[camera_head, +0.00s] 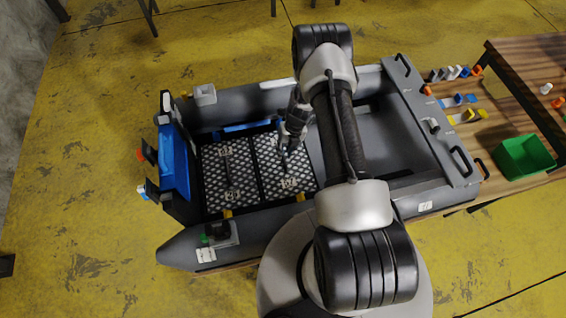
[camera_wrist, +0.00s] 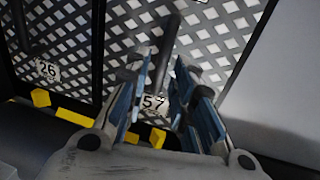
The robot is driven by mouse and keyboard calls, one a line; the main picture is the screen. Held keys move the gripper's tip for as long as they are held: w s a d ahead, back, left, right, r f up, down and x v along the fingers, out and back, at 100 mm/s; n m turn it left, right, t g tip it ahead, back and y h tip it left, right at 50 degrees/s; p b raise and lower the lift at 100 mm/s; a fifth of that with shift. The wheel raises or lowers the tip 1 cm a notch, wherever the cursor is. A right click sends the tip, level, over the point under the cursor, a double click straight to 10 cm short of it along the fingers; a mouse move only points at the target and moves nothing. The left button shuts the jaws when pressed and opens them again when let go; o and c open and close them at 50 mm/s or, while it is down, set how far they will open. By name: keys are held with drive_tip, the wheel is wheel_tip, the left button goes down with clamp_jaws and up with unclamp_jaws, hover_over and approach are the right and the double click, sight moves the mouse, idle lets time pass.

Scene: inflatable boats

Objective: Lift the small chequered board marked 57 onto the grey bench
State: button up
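The chequered board marked 57 (camera_head: 270,180) lies flat in the boat, the right one of two. In the wrist view the same board (camera_wrist: 222,35) fills the top middle, with its 57 label near the fingertips. A dark upright bar (camera_wrist: 168,45) stands on it. My gripper (camera_head: 286,147) is over this board, pointing down. In the wrist view my gripper (camera_wrist: 165,85) is open, its two fingers on either side of the bar's lower part; contact cannot be told. A grey bench-like slab (camera_head: 432,125) with dark handles crosses the boat's right end.
A similar board marked 26 (camera_head: 217,178) lies close on the left. The grey boat tube (camera_head: 190,245) and a blue panel (camera_head: 175,165) border the boards. Yellow pieces (camera_wrist: 72,116) sit along the near edge. A wooden table with a green bin (camera_head: 523,157) stands right.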

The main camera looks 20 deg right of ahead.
sight(283, 159)
drive_tip(key=f, duration=0.1)
drive_tip(key=f+b, duration=0.1)
drive_tip(key=f, duration=0.3)
drive_tip(key=shift+w+a+f+b, duration=0.1)
drive_tip(key=shift+a+f+b, duration=0.1)
drive_tip(key=shift+a+b, duration=0.15)
drive_tip(key=shift+r, duration=0.1)
drive_tip(key=shift+c, duration=0.4)
clamp_jaws()
